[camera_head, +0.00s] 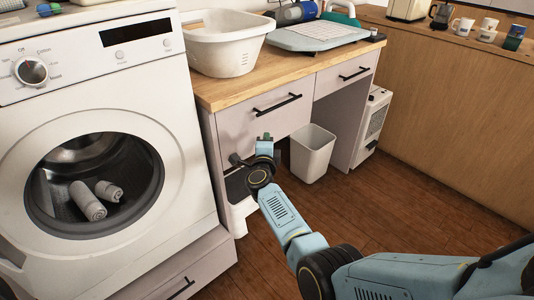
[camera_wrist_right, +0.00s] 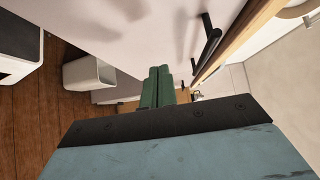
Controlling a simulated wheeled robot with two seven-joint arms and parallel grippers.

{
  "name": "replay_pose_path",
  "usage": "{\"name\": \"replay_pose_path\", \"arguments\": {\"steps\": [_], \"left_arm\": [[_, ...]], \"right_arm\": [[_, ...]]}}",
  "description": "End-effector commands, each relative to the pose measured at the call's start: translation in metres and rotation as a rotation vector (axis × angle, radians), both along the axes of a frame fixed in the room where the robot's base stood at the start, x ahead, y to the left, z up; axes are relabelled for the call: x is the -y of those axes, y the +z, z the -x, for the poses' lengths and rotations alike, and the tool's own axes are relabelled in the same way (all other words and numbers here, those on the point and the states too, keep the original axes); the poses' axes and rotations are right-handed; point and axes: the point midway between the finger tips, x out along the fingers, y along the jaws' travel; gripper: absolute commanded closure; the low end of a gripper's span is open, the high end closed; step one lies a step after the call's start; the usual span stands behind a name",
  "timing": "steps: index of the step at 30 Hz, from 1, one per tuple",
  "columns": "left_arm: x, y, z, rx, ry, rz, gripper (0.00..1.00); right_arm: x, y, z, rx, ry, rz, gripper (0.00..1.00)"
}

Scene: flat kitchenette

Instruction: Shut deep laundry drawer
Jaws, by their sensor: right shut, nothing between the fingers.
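A deep pale drawer front (camera_head: 245,128) with a black bar handle (camera_head: 276,104) is under the left part of the wooden counter. I cannot tell from these views how far it stands out. My right gripper (camera_head: 264,138) is in front of its lower part, below the handle. In the right wrist view the shut, empty green fingers (camera_wrist_right: 157,86) point along the pale front (camera_wrist_right: 140,30), with the black handle (camera_wrist_right: 207,45) up and to the right. Whether they touch the front is unclear. My left gripper is not in view.
A washing machine (camera_head: 180,165) stands at the left, above another drawer with a black handle (camera_head: 181,289). A white bin (camera_head: 312,155) stands beneath the counter. A laundry basket (camera_head: 225,45) sits on the counter (camera_head: 225,92). Wooden floor (camera_head: 395,200) lies clear to the right.

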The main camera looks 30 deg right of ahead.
Motion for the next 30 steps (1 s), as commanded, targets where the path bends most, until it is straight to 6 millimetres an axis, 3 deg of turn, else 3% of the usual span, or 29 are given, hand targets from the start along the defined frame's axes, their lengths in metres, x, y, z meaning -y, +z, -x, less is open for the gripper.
{"name": "replay_pose_path", "arguments": {"steps": [15,26,30], "left_arm": [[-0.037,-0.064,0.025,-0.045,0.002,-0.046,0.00],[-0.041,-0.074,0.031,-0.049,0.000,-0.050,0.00],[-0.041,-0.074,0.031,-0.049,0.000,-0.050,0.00]], "right_arm": [[-0.033,0.000,0.060,-0.002,-0.001,0.000,1.00],[-0.039,-0.002,0.072,-0.004,0.002,0.006,1.00],[-0.044,-0.018,0.081,-0.070,0.102,0.112,1.00]]}}
